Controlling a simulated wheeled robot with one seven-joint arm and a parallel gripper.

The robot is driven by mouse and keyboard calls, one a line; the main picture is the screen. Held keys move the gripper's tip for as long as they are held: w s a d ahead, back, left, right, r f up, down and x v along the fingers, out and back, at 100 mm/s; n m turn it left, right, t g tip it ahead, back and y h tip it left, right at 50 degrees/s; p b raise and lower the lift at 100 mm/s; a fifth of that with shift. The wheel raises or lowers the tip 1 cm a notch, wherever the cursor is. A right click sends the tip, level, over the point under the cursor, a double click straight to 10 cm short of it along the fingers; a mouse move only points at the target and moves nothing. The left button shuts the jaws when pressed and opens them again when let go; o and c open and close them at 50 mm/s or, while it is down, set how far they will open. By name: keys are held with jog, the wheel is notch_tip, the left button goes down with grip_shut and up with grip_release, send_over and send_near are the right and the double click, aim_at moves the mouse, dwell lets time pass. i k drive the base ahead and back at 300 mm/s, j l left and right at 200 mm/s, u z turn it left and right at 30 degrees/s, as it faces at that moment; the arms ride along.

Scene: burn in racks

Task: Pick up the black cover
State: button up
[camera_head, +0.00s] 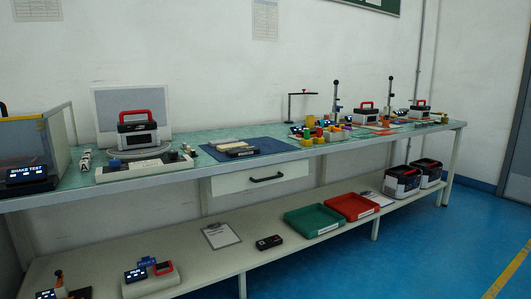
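No thing in view is clearly the black cover. A flat dark piece (242,152) lies on the blue mat (270,146) on the workbench, beside pale beige pieces (232,145). A small black box-like item (269,242) with a reddish mark lies on the lower shelf. I cannot tell from here whether either one is the cover. My gripper is not in view.
The long green-topped workbench (197,140) runs along the wall, with a red-handled device (138,132) at left and stands at right. The lower shelf (215,265) holds a clipboard (221,235), a green tray (313,221) and a red tray (352,207). The blue floor is clear at right.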

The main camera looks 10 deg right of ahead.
aim_at(246, 151)
jog(key=i+l+u, duration=0.1)
jog(key=u, duration=0.4)
jog(key=i+l+u, duration=0.2)
jog(key=l, duration=0.25)
jog(key=i+l+u, duration=0.15)
jog(key=l, duration=0.25)
jog(key=l+u, duration=0.2)
jog(key=l, duration=0.25)
jog(key=i+l+u, duration=0.15)
jog(key=l, duration=0.35)
